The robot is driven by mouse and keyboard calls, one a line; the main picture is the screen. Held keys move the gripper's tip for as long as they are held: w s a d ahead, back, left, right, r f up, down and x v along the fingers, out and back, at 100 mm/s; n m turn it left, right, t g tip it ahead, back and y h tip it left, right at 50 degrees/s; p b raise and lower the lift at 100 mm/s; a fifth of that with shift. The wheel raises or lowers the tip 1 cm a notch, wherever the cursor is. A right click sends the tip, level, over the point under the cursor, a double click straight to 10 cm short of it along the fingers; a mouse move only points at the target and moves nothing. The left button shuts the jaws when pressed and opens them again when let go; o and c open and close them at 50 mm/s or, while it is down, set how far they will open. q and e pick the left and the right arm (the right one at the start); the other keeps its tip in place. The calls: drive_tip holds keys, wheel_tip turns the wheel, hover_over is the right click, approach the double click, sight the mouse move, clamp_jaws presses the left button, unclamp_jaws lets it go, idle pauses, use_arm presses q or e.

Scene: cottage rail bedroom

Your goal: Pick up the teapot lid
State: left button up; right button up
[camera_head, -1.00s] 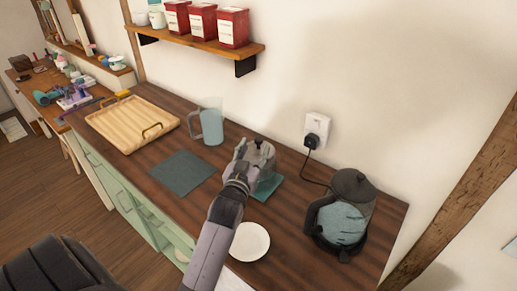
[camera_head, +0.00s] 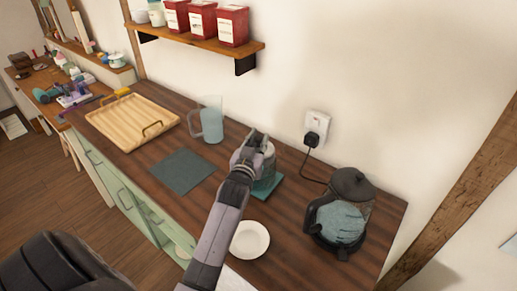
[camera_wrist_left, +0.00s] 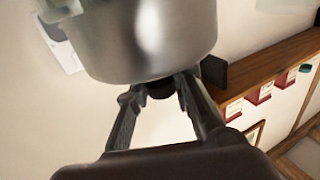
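My left gripper (camera_head: 258,138) is over the small glass teapot (camera_head: 268,180), which stands on a teal mat (camera_head: 266,192) on the dark wooden counter. The arm and gripper hide much of the teapot and its lid in the head view. In the left wrist view, the shiny metal teapot lid (camera_wrist_left: 150,40) fills the top middle. Its small black knob (camera_wrist_left: 160,89) is between the two fingertips of my left gripper (camera_wrist_left: 161,92), which look closed against it. I cannot tell whether the lid is clear of the teapot. My right gripper is not in view.
A black-handled kettle (camera_head: 340,222) stands to the right, its cord running to a wall socket (camera_head: 317,125). A white plate (camera_head: 250,240) lies in front. A jug (camera_head: 211,122), a dark mat (camera_head: 183,171) and a wooden tray (camera_head: 125,115) are to the left. A shelf (camera_head: 200,42) is above.

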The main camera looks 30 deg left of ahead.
use_arm(q)
clamp_jaws()
drive_tip(key=shift+r, duration=0.15)
